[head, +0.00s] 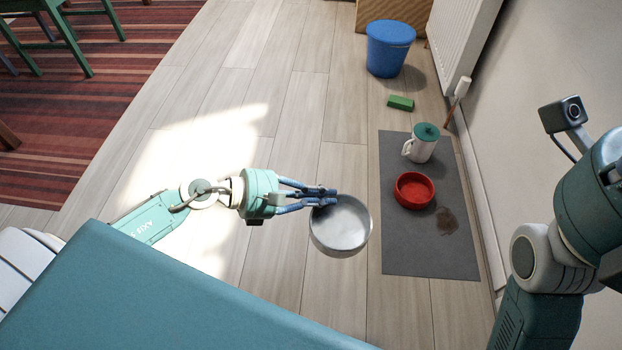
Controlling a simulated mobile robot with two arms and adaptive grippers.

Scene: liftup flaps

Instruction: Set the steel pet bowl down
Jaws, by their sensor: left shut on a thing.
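The steel pet bowl (340,235) is a round, silvery, open bowl in the middle of the head view. My left gripper (322,197) is shut on the bowl's far-left rim. The bowl looks upright, with its inside facing up and empty. It shows over the wooden floor, to the left of the grey mat (428,262); I cannot tell its exact height above the floor. My right arm stands at the right side, but its gripper is outside the view.
On the mat are a red bowl (414,191), a white jug with a green lid (421,146) and a brown spill (446,221). A green block (400,103), a blue bucket (390,50) and a brush (459,92) are beyond. The mat's near end is clear.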

